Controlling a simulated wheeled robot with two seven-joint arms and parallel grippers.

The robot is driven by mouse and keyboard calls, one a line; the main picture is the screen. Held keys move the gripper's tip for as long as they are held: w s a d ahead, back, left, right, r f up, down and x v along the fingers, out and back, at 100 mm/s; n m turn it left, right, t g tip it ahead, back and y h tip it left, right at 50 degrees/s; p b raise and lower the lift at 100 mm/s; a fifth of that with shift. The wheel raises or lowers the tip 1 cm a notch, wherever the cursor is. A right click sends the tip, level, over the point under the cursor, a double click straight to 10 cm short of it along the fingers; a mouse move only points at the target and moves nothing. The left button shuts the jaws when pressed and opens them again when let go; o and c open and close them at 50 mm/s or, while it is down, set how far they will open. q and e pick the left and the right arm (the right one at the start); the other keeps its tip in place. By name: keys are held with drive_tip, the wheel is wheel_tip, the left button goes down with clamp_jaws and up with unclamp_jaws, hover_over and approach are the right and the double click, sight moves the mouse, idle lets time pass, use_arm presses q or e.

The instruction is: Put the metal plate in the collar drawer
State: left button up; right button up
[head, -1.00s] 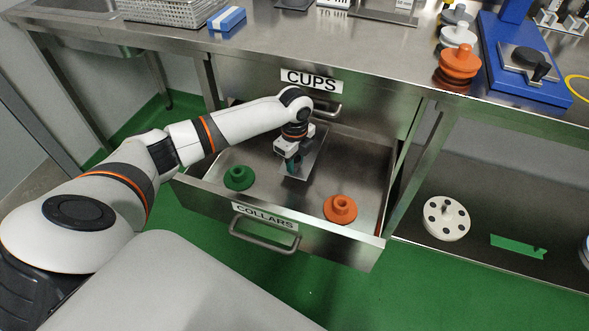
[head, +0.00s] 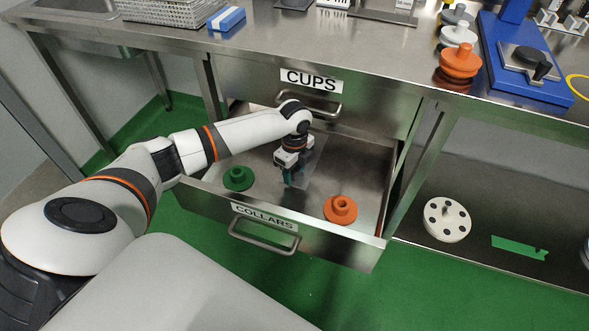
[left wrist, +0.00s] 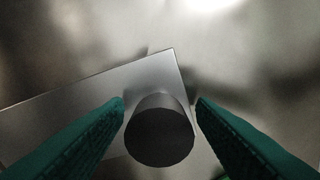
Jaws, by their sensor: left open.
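The metal plate (left wrist: 60,100) is a thin grey sheet with a dark round knob (left wrist: 160,138) on it. In the left wrist view the knob sits between my two green fingers, with a small gap at each side. In the head view the plate (head: 314,158) shows faintly behind my left gripper (head: 290,178), inside the open collar drawer (head: 362,178). It seems to lie on the drawer floor; its near part is hidden by the gripper. My left gripper is open and low in the drawer. My right gripper is not in view.
A green collar (head: 238,178) lies left of the gripper and an orange collar (head: 340,209) to its right, both in the drawer. The cups drawer (head: 365,100) above is shut. The drawer's right rear floor is clear.

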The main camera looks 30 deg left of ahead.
use_arm(q)
drive_tip(key=shift+r, duration=0.25)
wheel_tip(320, 180, up, 7)
drive_tip(key=shift+r+p, duration=0.15)
drive_tip(key=shift+p, duration=0.55)
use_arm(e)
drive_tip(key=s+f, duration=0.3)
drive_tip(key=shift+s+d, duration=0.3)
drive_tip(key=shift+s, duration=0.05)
